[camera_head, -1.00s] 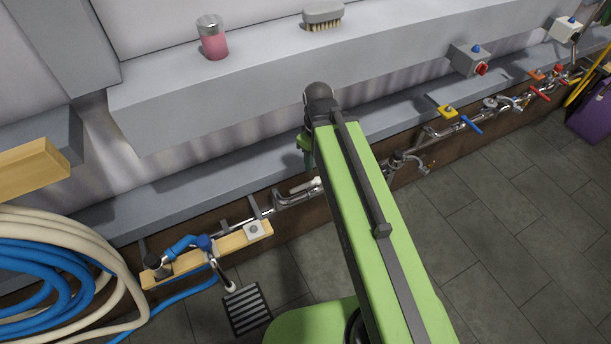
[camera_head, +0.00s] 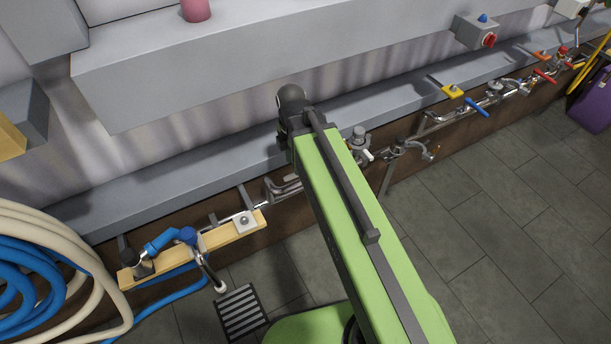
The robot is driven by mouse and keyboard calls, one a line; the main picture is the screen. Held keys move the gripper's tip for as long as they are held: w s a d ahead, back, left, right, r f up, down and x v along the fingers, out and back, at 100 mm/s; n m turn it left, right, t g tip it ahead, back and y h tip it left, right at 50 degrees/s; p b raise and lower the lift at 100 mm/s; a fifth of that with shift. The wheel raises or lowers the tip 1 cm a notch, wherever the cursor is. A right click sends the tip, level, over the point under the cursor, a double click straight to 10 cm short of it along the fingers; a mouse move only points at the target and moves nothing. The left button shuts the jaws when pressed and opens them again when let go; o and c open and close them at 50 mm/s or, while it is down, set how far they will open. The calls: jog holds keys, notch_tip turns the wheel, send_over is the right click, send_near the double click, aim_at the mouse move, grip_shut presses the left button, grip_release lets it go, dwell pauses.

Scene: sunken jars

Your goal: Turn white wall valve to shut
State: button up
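A small white handle (camera_head: 367,155) shows just right of my green arm, beside a grey metal valve body (camera_head: 359,135) on the wall pipe. The handle is partly covered by my arm, so its exact angle is hard to tell. My arm runs up from the bottom of the view to a dark elbow joint near the ledge. My gripper is hidden behind the arm, so I cannot see whether it touches anything.
Along the pipe to the right are a grey tap (camera_head: 407,149), a yellow plate (camera_head: 452,91) and a blue lever (camera_head: 477,107). A blue-handled tap (camera_head: 172,239) on a wooden board and coiled hoses (camera_head: 40,265) are at left.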

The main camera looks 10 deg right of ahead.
jog(key=shift+f+b, duration=2.9)
jog(key=shift+f, duration=0.55)
grip_shut()
